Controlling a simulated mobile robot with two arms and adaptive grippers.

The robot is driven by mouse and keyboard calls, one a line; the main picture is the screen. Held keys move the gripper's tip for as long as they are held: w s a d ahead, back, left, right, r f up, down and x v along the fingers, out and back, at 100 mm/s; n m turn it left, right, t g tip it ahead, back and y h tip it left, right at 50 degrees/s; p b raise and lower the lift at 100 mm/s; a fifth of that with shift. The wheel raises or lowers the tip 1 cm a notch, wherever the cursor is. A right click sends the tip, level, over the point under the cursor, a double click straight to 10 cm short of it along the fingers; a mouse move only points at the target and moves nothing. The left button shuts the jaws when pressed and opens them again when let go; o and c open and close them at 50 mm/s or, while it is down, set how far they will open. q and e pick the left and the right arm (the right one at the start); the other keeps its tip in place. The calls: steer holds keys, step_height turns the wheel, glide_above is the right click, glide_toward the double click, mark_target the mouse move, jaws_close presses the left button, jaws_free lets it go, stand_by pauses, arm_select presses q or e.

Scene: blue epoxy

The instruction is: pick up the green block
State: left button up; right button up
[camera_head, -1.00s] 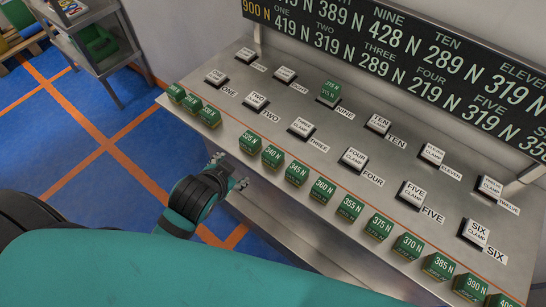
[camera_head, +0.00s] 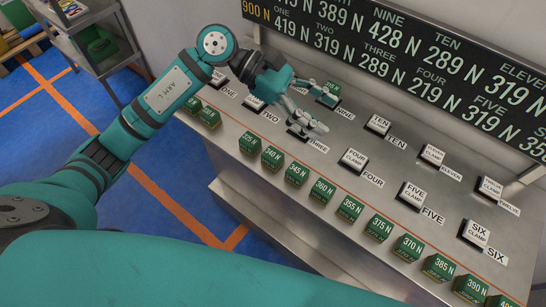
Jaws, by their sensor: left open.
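A green block (camera_head: 328,98) sits on the clamp pad labelled NINE, partly hidden by my left gripper. My left gripper (camera_head: 316,108) is open, with its fingers spread over the pads beside that block; I cannot tell whether a finger touches it. More green blocks with newton labels stand in a row along the bench's front edge, such as 325 N (camera_head: 250,142), 340 N (camera_head: 272,158) and 360 N (camera_head: 322,191). My right gripper is not in view.
The metal bench (camera_head: 225,138) carries numbered clamp pads such as FOUR (camera_head: 354,160), FIVE (camera_head: 411,195) and SIX (camera_head: 476,234). A dark number board (camera_head: 420,60) stands along its back. A grey shelf cart (camera_head: 98,58) is at the upper left.

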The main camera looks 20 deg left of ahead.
arm_select(q)
steer(key=w+a+f+m+y, duration=0.2)
steer(key=a+f+y, duration=0.3)
steer(key=a, duration=0.4)
steer(key=y, duration=0.4)
glide_toward(272, 154)
steer(key=shift+m+g, duration=0.3)
steer(key=p+x, duration=0.4)
steer(key=x, duration=0.1)
steer(key=shift+d+f+p, duration=0.3)
steer(key=shift+f+p, duration=0.2)
steer(key=shift+p, duration=0.05)
steer(key=p+x, duration=0.2)
steer(key=x, duration=0.1)
steer(key=shift+w+f, duration=0.1)
steer(key=shift+f, duration=0.2)
steer(key=shift+d+f, duration=0.15)
steer(key=shift+f, duration=0.3)
steer(key=c, duration=1.3)
